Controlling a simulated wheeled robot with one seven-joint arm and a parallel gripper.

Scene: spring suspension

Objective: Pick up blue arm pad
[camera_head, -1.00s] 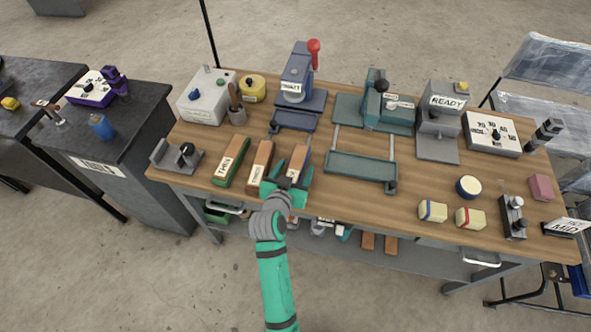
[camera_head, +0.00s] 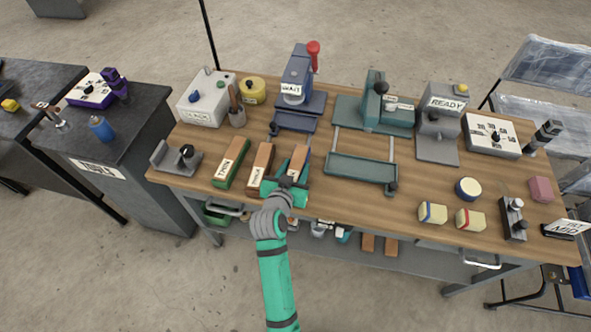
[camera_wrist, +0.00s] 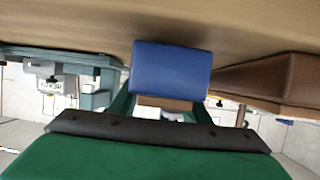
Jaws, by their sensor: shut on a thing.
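The blue arm pad (camera_head: 300,158) is at the table's front edge, right of the two other pads. It shows a brown upper face with a white label in the head view. In the wrist view its blue end (camera_wrist: 170,70) faces the camera, between the green fingers. My gripper (camera_head: 293,172) is shut on this pad from the front side. The gripper body hides the pad's near end in the head view. I cannot tell whether the pad is clear of the tabletop.
A brown pad marked THICK (camera_head: 260,166) lies close on the left, and a green-sided pad marked THIN (camera_head: 231,162) beyond it. A teal tray frame (camera_head: 360,168) stands to the right. A dark blue press (camera_head: 298,85) is behind. Bare wood (camera_head: 330,205) lies at the front right.

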